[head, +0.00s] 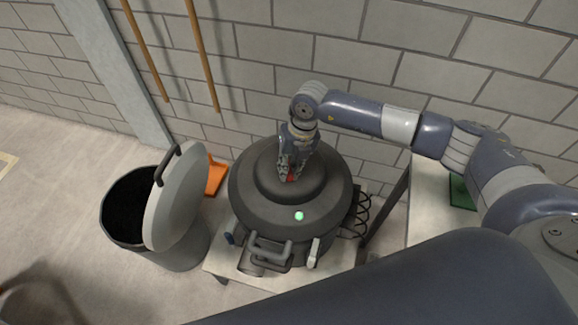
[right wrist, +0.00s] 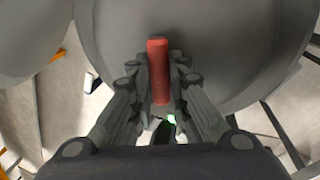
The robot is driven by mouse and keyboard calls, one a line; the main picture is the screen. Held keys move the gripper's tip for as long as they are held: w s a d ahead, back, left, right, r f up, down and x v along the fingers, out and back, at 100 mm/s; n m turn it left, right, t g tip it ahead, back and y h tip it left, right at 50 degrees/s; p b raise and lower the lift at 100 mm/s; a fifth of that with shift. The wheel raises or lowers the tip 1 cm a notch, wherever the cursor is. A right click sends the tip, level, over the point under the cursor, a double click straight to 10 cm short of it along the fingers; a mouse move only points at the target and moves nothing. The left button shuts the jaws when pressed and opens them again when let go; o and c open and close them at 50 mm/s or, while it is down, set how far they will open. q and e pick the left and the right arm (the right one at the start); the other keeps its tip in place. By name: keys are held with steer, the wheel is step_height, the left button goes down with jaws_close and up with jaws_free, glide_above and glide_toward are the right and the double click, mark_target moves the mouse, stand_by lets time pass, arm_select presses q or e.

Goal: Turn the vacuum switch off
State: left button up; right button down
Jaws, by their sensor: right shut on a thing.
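The vacuum (head: 255,207) is a dark grey round canister with a domed lid, standing on a pale low platform. A red switch (head: 291,177) shows at the top of the lid. A lit green lamp (head: 299,216) is on the front of the canister. My right gripper (head: 289,172) points down at the lid and is shut on the red switch. In the right wrist view the red switch (right wrist: 158,70) stands between the two fingers, and the green light shows below it. My left gripper is not in view.
A grey bin (head: 178,250) with its lid leaning on it stands at left. An orange dustpan (head: 215,176) lies by the block wall. Two wooden poles (head: 203,60) lean on the wall. A pale table (head: 428,205) with a green item is at right. Open floor lies at far left.

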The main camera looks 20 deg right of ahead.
steer(key=shift+w+f+n+b, duration=0.1)
steer(key=shift+n+b, duration=0.7)
steer(key=shift+b, duration=0.25)
steer(key=n+b, duration=0.3)
steer(key=n+g+b, duration=0.1)
steer(key=n+b, duration=0.2)
steer(key=shift+w+d, duration=0.15)
steer(key=n+g+b, duration=0.1)
steer(key=n+b, duration=0.2)
steer(key=shift+h, duration=0.4)
arm_select(q)
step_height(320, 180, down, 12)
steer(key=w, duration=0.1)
steer(key=shift+b, duration=0.45)
arm_select(e)
steer(key=shift+r+n, duration=0.2)
steer(key=shift+n, duration=0.5)
steer(key=c, duration=1.8)
jaws_free()
steer(key=shift+d, duration=0.1)
steer(key=shift+c, duration=0.2)
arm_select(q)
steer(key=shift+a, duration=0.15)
arm_select(e)
steer(key=shift+r, duration=0.1)
